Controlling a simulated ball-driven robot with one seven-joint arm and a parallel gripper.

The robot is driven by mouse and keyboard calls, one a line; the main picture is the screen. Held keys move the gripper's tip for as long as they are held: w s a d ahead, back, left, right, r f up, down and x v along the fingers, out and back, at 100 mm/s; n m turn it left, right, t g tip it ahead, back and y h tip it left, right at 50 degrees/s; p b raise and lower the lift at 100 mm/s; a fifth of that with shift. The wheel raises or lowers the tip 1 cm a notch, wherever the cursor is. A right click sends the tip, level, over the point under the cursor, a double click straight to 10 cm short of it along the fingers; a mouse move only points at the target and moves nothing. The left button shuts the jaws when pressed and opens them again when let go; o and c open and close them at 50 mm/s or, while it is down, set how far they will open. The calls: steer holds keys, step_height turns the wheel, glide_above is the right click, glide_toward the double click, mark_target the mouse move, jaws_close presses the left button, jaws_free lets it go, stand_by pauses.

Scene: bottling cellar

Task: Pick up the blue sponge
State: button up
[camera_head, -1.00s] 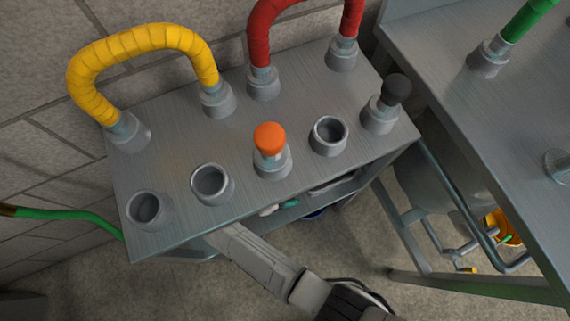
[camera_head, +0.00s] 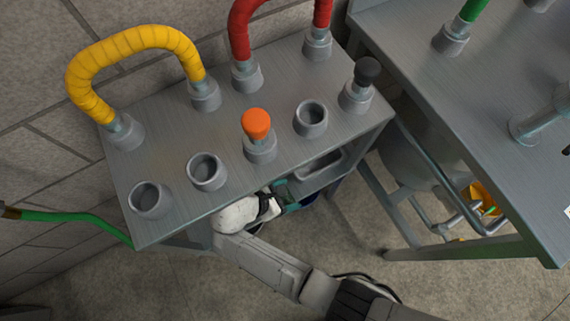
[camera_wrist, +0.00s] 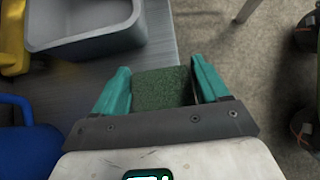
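In the wrist view, a block with a rough dark green face (camera_wrist: 162,88) sits between the two teal fingers of my gripper (camera_wrist: 162,82). It looks like a sponge; no blue shows on it. Its sides meet the fingers, or very nearly, and it lies across the shelf's edge line. In the head view, my gripper (camera_head: 286,197) is at the front of the bench, just below its top; the block cannot be made out there.
A grey tray (camera_wrist: 85,45) lies on the shelf (camera_wrist: 85,85), with a yellow thing (camera_wrist: 12,40) and a smooth blue curved thing (camera_wrist: 22,118) at left. The bench top (camera_head: 225,130) overhangs the shelf. A steel table (camera_head: 500,130) stands at right. Floor in front is open.

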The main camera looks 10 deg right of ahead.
steer(key=o, duration=0.5)
steer(key=shift+c, duration=0.2)
steer(key=shift+a+r, duration=0.1)
steer(key=p+v, duration=0.2)
steer(key=v, duration=0.5)
steer(key=shift+a, duration=0.15)
